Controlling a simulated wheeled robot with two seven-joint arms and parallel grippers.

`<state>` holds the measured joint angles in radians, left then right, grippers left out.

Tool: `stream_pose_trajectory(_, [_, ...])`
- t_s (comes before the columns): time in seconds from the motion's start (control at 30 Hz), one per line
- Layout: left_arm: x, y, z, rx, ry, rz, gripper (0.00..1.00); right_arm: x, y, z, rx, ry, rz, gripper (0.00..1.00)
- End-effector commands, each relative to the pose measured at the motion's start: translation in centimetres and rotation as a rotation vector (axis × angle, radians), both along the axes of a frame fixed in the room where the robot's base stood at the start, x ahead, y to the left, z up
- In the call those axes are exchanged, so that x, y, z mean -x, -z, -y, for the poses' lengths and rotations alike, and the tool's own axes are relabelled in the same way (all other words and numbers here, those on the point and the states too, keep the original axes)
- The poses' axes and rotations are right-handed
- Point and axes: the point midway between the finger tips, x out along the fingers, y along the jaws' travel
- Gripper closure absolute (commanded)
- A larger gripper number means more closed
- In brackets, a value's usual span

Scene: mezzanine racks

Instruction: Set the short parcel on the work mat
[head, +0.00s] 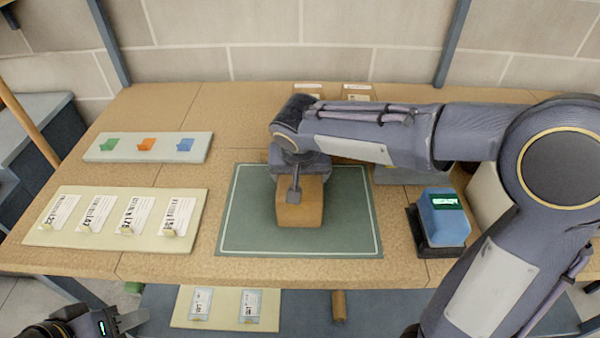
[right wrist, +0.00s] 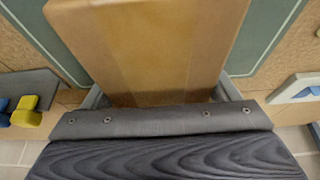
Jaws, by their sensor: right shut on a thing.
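A short brown parcel (head: 299,205) is over the green work mat (head: 345,225) in the head view, near the mat's middle. I cannot tell whether it touches the mat. My right gripper (head: 300,188) reaches over it from behind and is shut on it. In the right wrist view the parcel (right wrist: 150,45) fills the middle, between the finger edges, with the mat (right wrist: 275,40) beside it. My left gripper (head: 125,322) is at the bottom left of the head view, below the table's front edge, with nothing visible in it; its jaw gap is unclear.
A blue device (head: 441,216) stands on a dark base right of the mat. A cream board with several labels (head: 105,240) and a pale board with coloured clips (head: 147,157) lie left. A lower shelf (head: 380,310) holds a board with two tags (head: 225,322).

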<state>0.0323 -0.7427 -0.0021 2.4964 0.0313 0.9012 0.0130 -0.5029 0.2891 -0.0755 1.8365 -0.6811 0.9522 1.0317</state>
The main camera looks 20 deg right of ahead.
Motion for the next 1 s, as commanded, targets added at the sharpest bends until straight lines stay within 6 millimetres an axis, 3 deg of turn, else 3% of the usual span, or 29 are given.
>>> stream_pose_trajectory(0.23, [0.0,0.4,0.0,0.0,0.0,0.0,0.64,-0.1,0.3,0.0,-0.001,-0.001,0.003,0.62])
stream_pose_trajectory(0.27, [0.0,0.4,0.0,0.0,0.0,0.0,0.64,0.0,0.3,0.0,-0.001,0.0,0.0,0.17])
stream_pose_trajectory(0.4, [0.0,0.3,0.0,0.0,0.0,0.0,0.64,0.0,0.2,0.0,0.0,0.0,0.0,0.0])
stream_pose_trajectory(0.73, [0.0,-0.1,0.0,0.0,0.0,0.0,0.64,0.1,-0.5,-0.1,-0.001,-0.001,0.002,0.0])
stream_pose_trajectory(1.0, [0.0,-0.5,0.0,0.0,0.0,0.0,0.64,2.0,-5.5,-0.7,-0.004,-0.001,0.006,0.0])
